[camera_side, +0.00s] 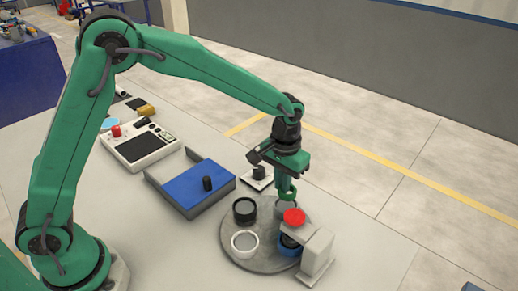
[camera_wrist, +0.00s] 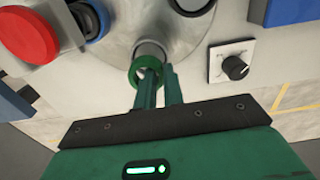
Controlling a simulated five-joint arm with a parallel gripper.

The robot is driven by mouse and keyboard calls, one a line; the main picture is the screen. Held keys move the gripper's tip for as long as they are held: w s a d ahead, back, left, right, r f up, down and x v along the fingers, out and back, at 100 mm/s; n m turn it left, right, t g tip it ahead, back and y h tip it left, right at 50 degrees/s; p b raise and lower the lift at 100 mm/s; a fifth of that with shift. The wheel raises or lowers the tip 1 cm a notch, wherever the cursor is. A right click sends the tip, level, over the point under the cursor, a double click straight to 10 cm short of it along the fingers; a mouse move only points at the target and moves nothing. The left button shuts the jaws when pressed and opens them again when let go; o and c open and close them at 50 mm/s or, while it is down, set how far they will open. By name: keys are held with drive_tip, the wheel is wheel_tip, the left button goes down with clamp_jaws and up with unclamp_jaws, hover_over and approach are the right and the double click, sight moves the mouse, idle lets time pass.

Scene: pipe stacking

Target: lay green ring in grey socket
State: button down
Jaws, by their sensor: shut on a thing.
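The green ring (camera_wrist: 146,70) is at the tips of my gripper (camera_wrist: 160,80), which is shut on it. In the wrist view the ring overlaps the mouth of the grey socket (camera_wrist: 150,50). In the side view my gripper (camera_side: 288,186) points down with the ring (camera_side: 287,195) over the far side of the round turntable (camera_side: 262,258). The grey socket (camera_side: 284,206) is just below it, partly hidden by a red cap. I cannot tell whether ring and socket touch.
A red cap (camera_side: 294,217) on a grey stand (camera_side: 319,254) overhangs a blue socket (camera_side: 288,248) close by. A black socket (camera_side: 244,210) and a white socket (camera_side: 245,243) share the turntable. A knob plate (camera_side: 258,178) and blue tray (camera_side: 199,187) lie left.

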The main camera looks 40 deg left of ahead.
sight(280, 202)
drive_tip(key=shift+f, duration=1.85)
drive_tip(key=shift+f, duration=0.45)
drive_tip(key=shift+s+a+f, duration=0.1)
drive_tip(key=shift+f, duration=0.25)
drive_tip(key=c, duration=1.5)
unclamp_jaws()
wheel_tip(280, 202, up, 13)
drive_tip(key=shift+f, duration=0.15)
drive_tip(key=shift+r, duration=0.45)
drive_tip(key=shift+r, duration=0.1)
